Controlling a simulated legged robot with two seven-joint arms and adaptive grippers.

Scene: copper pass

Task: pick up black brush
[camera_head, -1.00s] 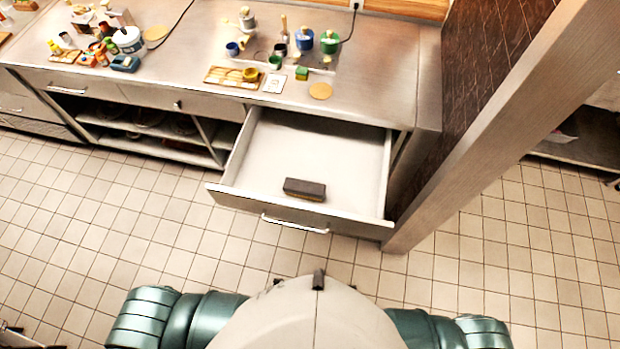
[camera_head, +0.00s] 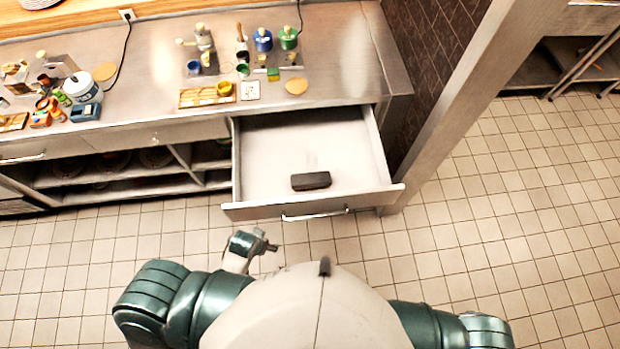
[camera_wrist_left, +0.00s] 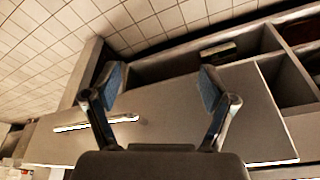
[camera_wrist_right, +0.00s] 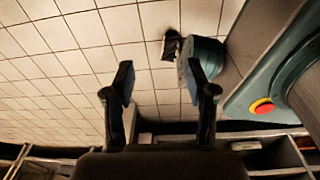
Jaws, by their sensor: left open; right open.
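The black brush (camera_head: 311,181) is a dark block lying flat in the open drawer (camera_head: 265,168), near its front wall and a little right of the middle. My left gripper (camera_wrist_left: 160,80) is open and empty in the left wrist view, near the cabinet front. In the head view a piece of my left arm shows below and left of the drawer, apart from the brush. My right gripper (camera_wrist_right: 162,82) is open and empty over the floor in the right wrist view; it is hidden in the head view.
The steel counter (camera_head: 340,75) behind the drawer holds jars, cups and a wooden tray (camera_head: 200,97). Open shelves (camera_head: 120,170) lie left of the drawer. A slanted post (camera_head: 450,110) stands close on its right. Tiled floor in front is clear.

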